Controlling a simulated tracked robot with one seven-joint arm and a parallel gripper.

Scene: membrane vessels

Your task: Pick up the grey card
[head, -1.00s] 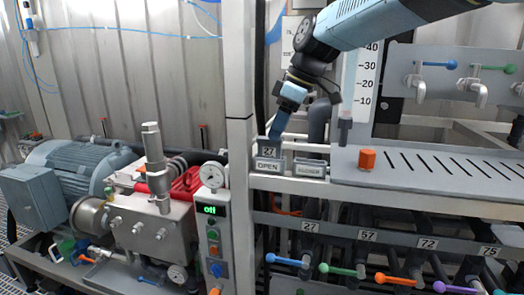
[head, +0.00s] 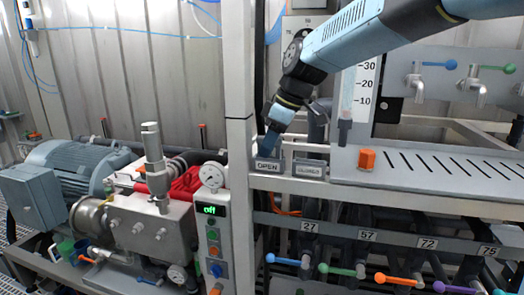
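My gripper (head: 268,152) points down at the holder labelled OPEN (head: 267,167), on the shelf edge right of the upright post. Its blue fingertips are at the holder's top. I cannot tell whether the fingers are open or shut. The grey card, marked 27 a second ago, is not clearly visible now; the fingers cover the place where it stood. The holder labelled CLOSED (head: 309,170) stands just to the right, and no card shows clearly in it.
An orange block (head: 367,159) sits on the slotted grey shelf (head: 430,175). The post (head: 239,130) stands close left of my gripper. Taps (head: 417,88) hang at upper right. Coloured handles (head: 341,270) are below. A pump and motor (head: 85,180) fill the left.

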